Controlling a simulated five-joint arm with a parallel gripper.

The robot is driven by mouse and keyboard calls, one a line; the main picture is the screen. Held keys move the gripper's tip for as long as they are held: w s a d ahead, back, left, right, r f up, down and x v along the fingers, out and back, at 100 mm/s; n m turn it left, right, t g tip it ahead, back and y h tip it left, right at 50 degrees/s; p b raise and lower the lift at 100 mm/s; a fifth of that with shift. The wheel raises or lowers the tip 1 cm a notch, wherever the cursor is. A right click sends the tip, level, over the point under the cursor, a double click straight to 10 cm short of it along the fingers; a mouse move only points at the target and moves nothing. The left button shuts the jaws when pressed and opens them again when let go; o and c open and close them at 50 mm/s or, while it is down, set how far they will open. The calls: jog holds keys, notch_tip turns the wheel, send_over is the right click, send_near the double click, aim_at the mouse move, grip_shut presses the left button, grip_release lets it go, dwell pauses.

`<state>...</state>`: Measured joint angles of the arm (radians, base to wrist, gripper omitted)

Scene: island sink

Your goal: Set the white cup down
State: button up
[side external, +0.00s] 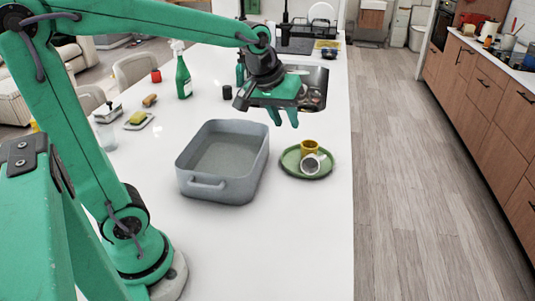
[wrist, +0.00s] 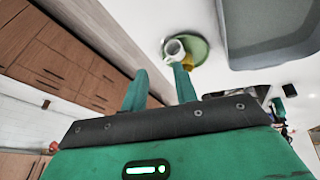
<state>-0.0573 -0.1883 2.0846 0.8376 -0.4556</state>
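The white cup (side external: 310,166) rests tilted on the green plate (side external: 288,161), beside the yellow cup (side external: 309,147). The wrist view also shows the white cup (wrist: 174,48), the plate (wrist: 201,48) and part of the yellow cup (wrist: 188,60) beyond the fingertips. My gripper (side external: 283,119) is above the counter, behind and left of the plate, with its fingers pointing down. In the wrist view my gripper (wrist: 162,70) has its two green fingers apart with nothing between them. One fingertip overlaps the plate's edge in that view and hides part of it.
A grey tub (side external: 240,190) stands left of the plate. The sink (side external: 314,84) is behind my gripper. A green spray bottle (side external: 183,76), a dark jar (side external: 227,92) and a sponge on a dish (side external: 138,118) are further left. The counter in front of the plate is clear.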

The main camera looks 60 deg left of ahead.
aim_at(312, 156)
jog(key=s+d+f+m+t, duration=0.1)
jog(key=s+m, duration=0.4)
jog(key=s, duration=1)
jog(key=shift+d+f+m, duration=0.25)
jog(key=shift+d+m, duration=0.15)
jog(key=shift+d, duration=0.2)
jog(key=o, duration=1.6)
jog(key=shift+c, duration=0.2)
jog(key=shift+w, duration=0.1)
jog(key=w+a+f+n+t, duration=0.1)
jog(key=w+a+f+n, duration=0.1)
jog(key=w, duration=0.5)
jog(key=w+a+f+n, duration=0.1)
jog(key=w+n, duration=0.2)
jog(key=w, duration=0.5)
jog(key=shift+w+a+f+n+t+y, duration=0.2)
jog(key=shift+w+a+f+n, duration=0.8)
jog(key=shift+w+f, duration=1.4)
jog(key=shift+w+a+f+n+t+y, duration=0.15)
jog(key=shift+w+a+f+n, duration=0.85)
jog(key=shift+w+f, duration=1.4)
jog(key=shift+w+a+f+n+t+y, duration=0.1)
jog(key=shift+w+a+f+n+y, duration=0.15)
jog(key=shift+w+a+f+n, duration=1.45)
